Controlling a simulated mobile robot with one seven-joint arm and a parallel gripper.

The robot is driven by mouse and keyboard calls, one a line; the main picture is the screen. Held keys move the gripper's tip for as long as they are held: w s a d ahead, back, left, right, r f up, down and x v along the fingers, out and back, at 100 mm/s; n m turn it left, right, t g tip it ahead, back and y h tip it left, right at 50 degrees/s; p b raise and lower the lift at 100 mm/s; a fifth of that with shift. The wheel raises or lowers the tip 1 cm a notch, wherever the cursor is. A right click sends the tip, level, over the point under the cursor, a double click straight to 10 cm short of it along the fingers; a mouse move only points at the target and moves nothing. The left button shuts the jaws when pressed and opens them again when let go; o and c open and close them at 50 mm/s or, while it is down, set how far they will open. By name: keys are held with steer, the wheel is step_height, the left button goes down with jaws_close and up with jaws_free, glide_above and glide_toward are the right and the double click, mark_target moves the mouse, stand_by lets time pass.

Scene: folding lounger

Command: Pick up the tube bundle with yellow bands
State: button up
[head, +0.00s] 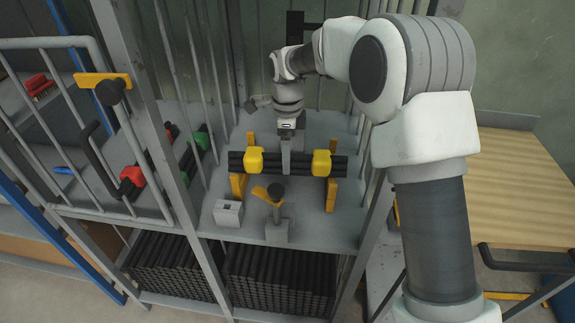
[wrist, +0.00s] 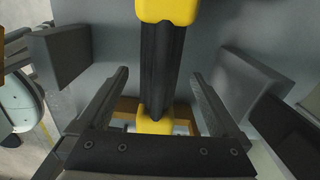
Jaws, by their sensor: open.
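The tube bundle with yellow bands (head: 285,163) is several black tubes held by two yellow bands. It lies level across two yellow-orange supports (head: 238,186) on the grey shelf. In the wrist view the black tubes (wrist: 162,60) run between my two fingers, with one yellow band at the top edge and the other partly hidden below. My gripper (head: 287,158) reaches down over the middle of the bundle, between the bands. In the wrist view my gripper (wrist: 160,95) is open, with a finger on each side of the tubes and gaps between. Contact is not visible.
A grey clamp-like post with a yellow handle (head: 270,195) and a small grey block (head: 228,213) stand in front of the bundle. Metal cage bars surround the shelf. Bundles with red and green parts (head: 132,176) lie at left. A wooden table (head: 515,165) stands right.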

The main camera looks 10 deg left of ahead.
steer(key=shift+f, duration=0.95)
steer(key=shift+r, duration=0.1)
jaws_close()
